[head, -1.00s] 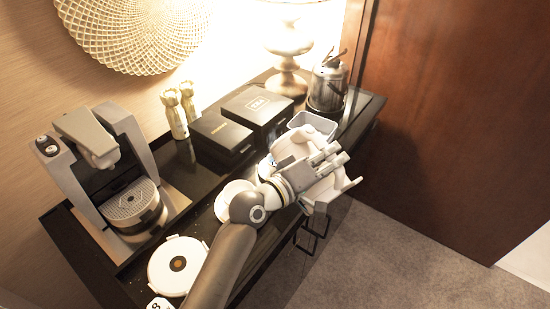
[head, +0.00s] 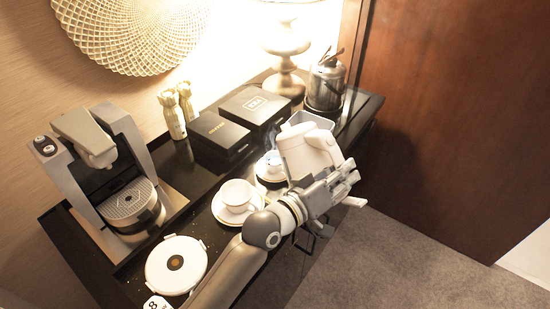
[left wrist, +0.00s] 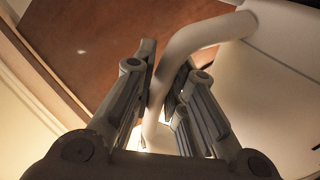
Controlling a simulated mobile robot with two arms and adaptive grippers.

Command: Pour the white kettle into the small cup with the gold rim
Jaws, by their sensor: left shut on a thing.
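The white kettle (head: 308,150) is in the air above the front edge of the counter, its body leaning left. My left gripper (head: 340,185) is shut on its handle, to the right of the small cup. In the left wrist view the white curved handle (left wrist: 190,42) passes between the fingers (left wrist: 165,85), and part of the pale kettle body (left wrist: 270,75) shows at the right. A small cup (head: 273,159) stands on a saucer just left of the kettle, with something bluish in or above it. Its rim detail is too small to tell. My right gripper is not in view.
A larger white cup (head: 237,194) stands on a saucer left of the small cup. A round white lidded thing (head: 176,266), a coffee machine (head: 110,170), black boxes (head: 218,135), a lamp (head: 286,60) and a metal bucket (head: 326,85) crowd the counter.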

